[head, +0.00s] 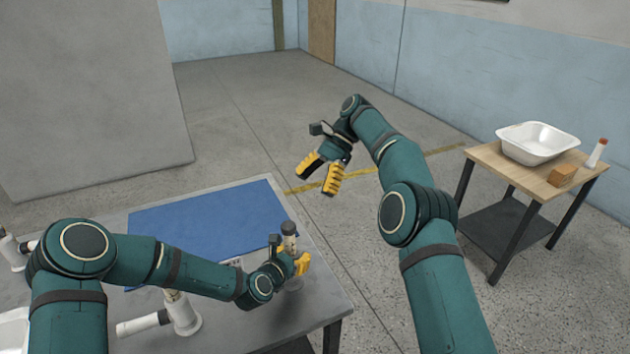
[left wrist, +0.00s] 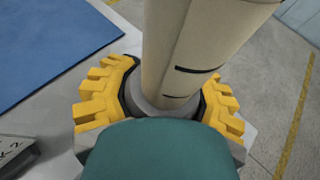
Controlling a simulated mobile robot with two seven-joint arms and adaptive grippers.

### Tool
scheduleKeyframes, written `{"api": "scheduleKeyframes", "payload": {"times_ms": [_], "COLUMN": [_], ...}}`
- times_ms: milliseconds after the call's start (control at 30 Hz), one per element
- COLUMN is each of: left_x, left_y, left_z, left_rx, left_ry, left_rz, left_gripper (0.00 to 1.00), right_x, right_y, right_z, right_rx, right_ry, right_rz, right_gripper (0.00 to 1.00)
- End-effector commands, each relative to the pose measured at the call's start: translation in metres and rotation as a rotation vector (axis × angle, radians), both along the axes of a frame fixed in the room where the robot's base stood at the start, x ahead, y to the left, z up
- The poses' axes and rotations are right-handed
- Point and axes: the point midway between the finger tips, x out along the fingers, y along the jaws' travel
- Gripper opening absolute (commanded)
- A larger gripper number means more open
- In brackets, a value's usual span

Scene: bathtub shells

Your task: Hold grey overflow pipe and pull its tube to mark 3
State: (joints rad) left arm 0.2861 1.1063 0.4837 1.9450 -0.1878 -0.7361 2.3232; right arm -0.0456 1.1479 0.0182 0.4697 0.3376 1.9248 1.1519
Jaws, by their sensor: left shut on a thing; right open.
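The grey overflow pipe (head: 292,284) stands upright near the right edge of the grey table, mostly hidden by my left gripper (head: 300,263). My left gripper is shut on it. In the left wrist view the yellow fingers lie on both sides of its grey collar (left wrist: 152,106). A cream tube (left wrist: 192,40) rises out of the collar, with two dark marks showing on its side. Its upper end (head: 289,240) has a dark cap in the head view. My right gripper (head: 317,180) is open and empty, up and to the right of the pipe and apart from it.
A blue mat (head: 205,222) covers the table's far part. A white pipe piece (head: 183,315) with a side branch stands at the front; other white parts sit at the left edge. A wooden side table (head: 490,155) at right holds a white basin (head: 538,142), brown block and orange-capped tube.

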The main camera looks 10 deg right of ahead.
Motion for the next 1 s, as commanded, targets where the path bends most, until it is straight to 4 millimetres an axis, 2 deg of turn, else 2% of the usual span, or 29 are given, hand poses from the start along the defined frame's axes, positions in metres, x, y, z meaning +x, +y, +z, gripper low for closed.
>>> {"api": "scheduleKeyframes", "payload": {"times_ms": [67, 100, 167, 200, 600, 767, 1000], "left_x": [0.0, 0.0, 0.0, 0.0, -0.005, -0.024, -0.062], "left_y": [0.0, 0.0, 0.0, 0.0, 0.004, 0.017, 0.042], "left_z": [0.0, 0.0, 0.0, 0.0, 0.003, 0.012, 0.031], "left_rx": [-0.001, -0.001, -0.001, -0.001, 0.0, -0.001, 0.0], "left_ry": [-0.001, -0.001, -0.001, -0.001, 0.0, 0.002, 0.001], "left_rz": [0.0, 0.0, 0.0, 0.0, 0.001, 0.002, 0.003], "left_gripper": [0.04, 0.62, 0.83, 0.89, 0.89, 0.89, 0.89], "right_x": [0.0, 0.0, 0.0, 0.0, 0.0, 0.0, 0.0], "right_y": [0.0, 0.0, 0.0, 0.0, 0.0, 0.0, 0.0], "right_z": [0.0, 0.0, 0.0, 0.0, 0.0, 0.0, 0.0], "right_rx": [0.0, 0.0, 0.0, 0.0, 0.0, 0.0, 0.0], "right_ry": [0.0, 0.0, 0.0, 0.0, 0.0, 0.0, 0.0], "right_rz": [0.0, 0.0, 0.0, 0.0, 0.0, 0.0, 0.0], "right_gripper": [0.7, 0.7, 0.7, 0.7, 0.7, 0.7, 0.7]}}
